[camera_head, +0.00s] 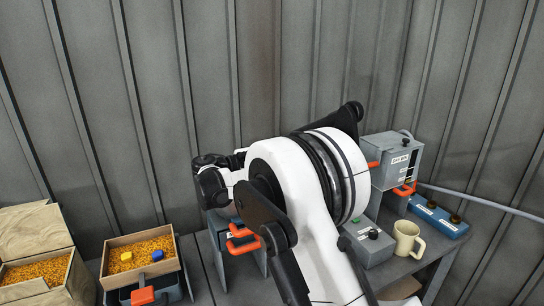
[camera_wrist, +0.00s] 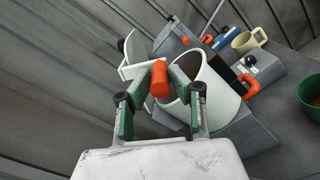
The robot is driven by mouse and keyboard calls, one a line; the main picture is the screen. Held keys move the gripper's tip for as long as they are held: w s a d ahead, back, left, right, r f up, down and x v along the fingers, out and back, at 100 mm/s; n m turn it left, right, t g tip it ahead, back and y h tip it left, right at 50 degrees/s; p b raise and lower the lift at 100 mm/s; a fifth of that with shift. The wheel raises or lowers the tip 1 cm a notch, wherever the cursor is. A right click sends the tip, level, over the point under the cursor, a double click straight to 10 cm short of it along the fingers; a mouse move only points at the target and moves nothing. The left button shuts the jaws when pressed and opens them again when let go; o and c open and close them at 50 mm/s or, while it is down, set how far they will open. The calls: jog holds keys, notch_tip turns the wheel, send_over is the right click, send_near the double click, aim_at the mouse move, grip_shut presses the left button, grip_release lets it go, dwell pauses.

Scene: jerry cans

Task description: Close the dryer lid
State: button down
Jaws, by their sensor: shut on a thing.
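In the wrist view my gripper (camera_wrist: 160,90) has its green-padded fingers on both sides of an orange cylindrical handle (camera_wrist: 158,76) and is shut on it. A white bracket behind the handle joins it to a pale part that I take for the dryer lid. Just right of the handle is a white, round, open-topped drum (camera_wrist: 228,88), which looks like the dryer body. The lid's exact angle cannot be told. In the head view my arm covers the middle of the scene and hides the handle and most of the dryer.
On the bench stand a beige mug (camera_head: 407,239), a blue box (camera_head: 438,216) and a grey machine (camera_head: 391,160) with orange handles. Wooden boxes of orange grains (camera_head: 140,254) stand at left. A green bowl (camera_wrist: 311,97) is at the wrist view's right edge. A corrugated wall closes the back.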

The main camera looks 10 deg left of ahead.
jog(key=shift+f, duration=0.1)
dwell(0.3)
jog(key=c, duration=1.6)
grip_release()
jog(key=v, duration=1.2)
jog(key=shift+s, duration=0.1)
